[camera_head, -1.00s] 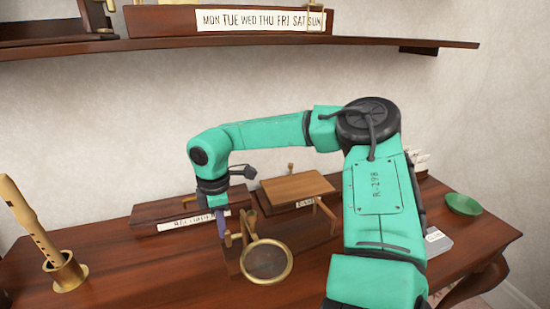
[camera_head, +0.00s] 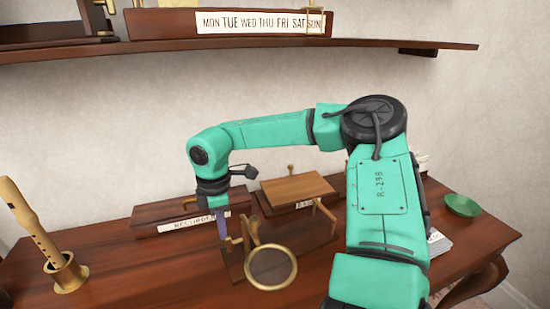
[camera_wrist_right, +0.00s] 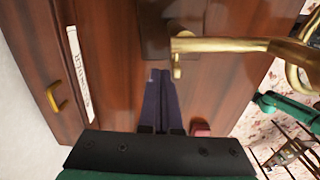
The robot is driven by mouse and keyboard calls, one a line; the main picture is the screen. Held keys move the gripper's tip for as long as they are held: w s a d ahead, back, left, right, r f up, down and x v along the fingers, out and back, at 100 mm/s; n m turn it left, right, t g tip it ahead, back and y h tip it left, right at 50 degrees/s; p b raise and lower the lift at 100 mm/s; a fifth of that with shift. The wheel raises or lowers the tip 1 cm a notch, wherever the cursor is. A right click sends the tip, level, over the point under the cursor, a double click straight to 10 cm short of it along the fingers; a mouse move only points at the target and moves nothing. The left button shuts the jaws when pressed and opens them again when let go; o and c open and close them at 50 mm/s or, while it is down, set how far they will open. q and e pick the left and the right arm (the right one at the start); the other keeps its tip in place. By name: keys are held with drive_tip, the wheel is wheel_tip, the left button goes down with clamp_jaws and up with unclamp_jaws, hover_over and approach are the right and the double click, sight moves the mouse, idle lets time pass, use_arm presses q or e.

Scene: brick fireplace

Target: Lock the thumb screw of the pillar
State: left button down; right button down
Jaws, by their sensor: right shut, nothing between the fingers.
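A brass ring like a magnifying glass (camera_head: 271,267) hangs from a brass pillar (camera_head: 253,230) on a dark wooden base (camera_head: 310,236). In the right wrist view a brass arm (camera_wrist_right: 230,45) comes off a dark wooden block, with a small brass thumb screw (camera_wrist_right: 177,68) hanging under it. My right gripper (camera_head: 222,222) points down just left of the pillar. In the wrist view its dark purple fingers (camera_wrist_right: 160,78) are shut and empty. Their tips are just below and left of the screw, seemingly apart from it. My left gripper is out of view.
Behind stand a labelled wooden stand (camera_head: 175,215) and a small wooden platform (camera_head: 297,187). A recorder stands in a brass holder (camera_head: 67,275) at left. A green dish (camera_head: 462,205) is at right. A shelf (camera_head: 390,45) runs above.

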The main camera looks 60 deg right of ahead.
drive_tip(key=shift+w+d+r+p, duration=0.1)
drive_tip(key=shift+r+p, duration=0.1)
drive_tip(key=shift+r, duration=0.25)
drive_tip(key=shift+w+d+r+p, duration=0.1)
drive_tip(key=shift+r+p, duration=0.05)
drive_tip(key=shift+r, duration=0.25)
drive_tip(key=shift+a, duration=0.1)
drive_tip(key=shift+s+a, duration=0.35)
drive_tip(key=shift+s, duration=0.2)
drive_tip(key=shift+f+b, duration=0.15)
drive_tip(key=shift+b, duration=0.2)
wheel_tip(320, 180, up, 6)
drive_tip(key=p, duration=0.2)
idle(0.7)
